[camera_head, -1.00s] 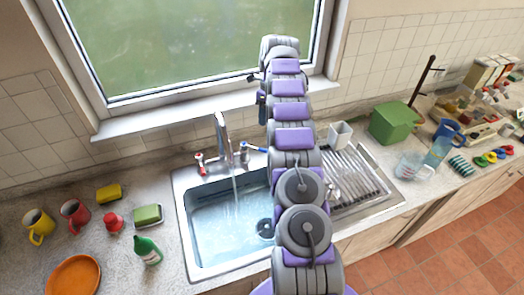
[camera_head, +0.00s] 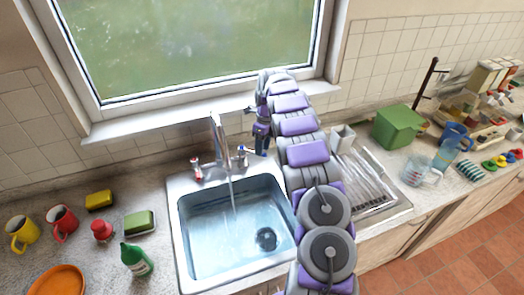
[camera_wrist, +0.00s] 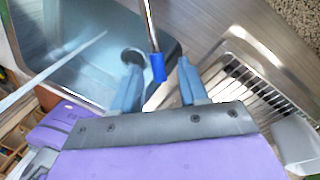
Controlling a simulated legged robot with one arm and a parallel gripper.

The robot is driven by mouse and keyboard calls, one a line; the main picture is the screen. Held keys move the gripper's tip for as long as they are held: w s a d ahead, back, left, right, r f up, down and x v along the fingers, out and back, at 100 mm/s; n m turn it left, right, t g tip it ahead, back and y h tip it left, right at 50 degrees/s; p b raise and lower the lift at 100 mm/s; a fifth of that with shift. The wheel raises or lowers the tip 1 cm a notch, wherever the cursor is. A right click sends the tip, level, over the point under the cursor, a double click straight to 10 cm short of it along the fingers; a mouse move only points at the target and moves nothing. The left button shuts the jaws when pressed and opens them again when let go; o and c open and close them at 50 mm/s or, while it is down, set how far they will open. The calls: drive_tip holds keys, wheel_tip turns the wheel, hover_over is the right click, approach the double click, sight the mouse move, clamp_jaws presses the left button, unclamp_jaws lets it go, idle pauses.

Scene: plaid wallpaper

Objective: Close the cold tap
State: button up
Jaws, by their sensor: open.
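The chrome faucet (camera_head: 222,142) stands behind the sink, and a water stream (camera_head: 232,190) runs from its spout. The red-marked tap (camera_head: 196,168) is on its left. The blue-marked cold tap (camera_head: 242,155) is on its right, just left of my gripper (camera_head: 261,145), which hangs pointing down from the arm's end. In the wrist view, the cold tap's chrome lever with blue tip (camera_wrist: 158,68) reaches between the two spread blue-grey fingers of my gripper (camera_wrist: 158,66). Gaps show on both sides of the tip; I cannot tell its depth relative to the fingers.
The sink basin (camera_head: 215,245) holds water. The ribbed drainboard (camera_head: 372,190) lies to the right with a white cup (camera_head: 342,138). The window sill (camera_head: 170,120) is close behind the taps. Mugs, sponges and a green bottle (camera_head: 136,260) stand on the left counter.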

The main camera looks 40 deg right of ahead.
drive_tip(key=shift+a+f, duration=0.1)
drive_tip(key=shift+f, duration=0.5)
drive_tip(key=shift+a, duration=0.1)
clamp_jaws()
